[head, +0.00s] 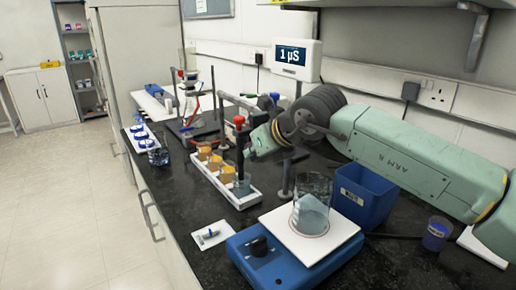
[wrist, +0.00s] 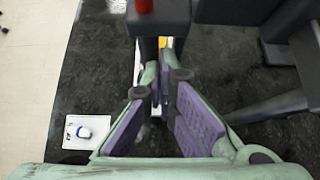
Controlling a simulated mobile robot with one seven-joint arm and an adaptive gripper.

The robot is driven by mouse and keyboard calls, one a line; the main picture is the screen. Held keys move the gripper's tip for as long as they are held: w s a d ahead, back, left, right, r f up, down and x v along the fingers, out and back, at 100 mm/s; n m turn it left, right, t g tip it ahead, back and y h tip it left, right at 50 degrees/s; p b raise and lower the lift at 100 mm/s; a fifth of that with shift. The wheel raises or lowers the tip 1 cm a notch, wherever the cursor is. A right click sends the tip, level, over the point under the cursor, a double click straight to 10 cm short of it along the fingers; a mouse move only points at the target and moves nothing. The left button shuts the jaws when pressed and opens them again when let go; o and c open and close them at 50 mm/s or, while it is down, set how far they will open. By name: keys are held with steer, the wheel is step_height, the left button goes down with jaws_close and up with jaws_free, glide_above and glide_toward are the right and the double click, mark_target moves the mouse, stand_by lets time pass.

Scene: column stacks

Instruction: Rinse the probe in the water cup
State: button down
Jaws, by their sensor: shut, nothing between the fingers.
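The dark upright probe (head: 239,158) has a red knob on top and hangs from a stand arm. Its lower end meets a clear cup of bluish liquid (head: 241,187) at the near end of a white tray (head: 247,202); I cannot tell how deep it sits. Several cups of orange liquid (head: 214,165) share the tray. My gripper (head: 250,150) is beside the probe on its right, shut and empty. In the wrist view, its purple-padded fingers (wrist: 157,95) point at the dark probe holder (wrist: 160,14), which hides most of the tray.
A glass beaker (head: 313,200) stands on a blue hotplate (head: 262,268) in front. A blue bin (head: 358,197) is at right. The wall meter (head: 292,57) reads 1 µS. Stands crowd the back.

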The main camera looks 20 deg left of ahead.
steer(key=shift+r, duration=0.8)
step_height(320, 180, up, 7)
steer(key=p, duration=0.1)
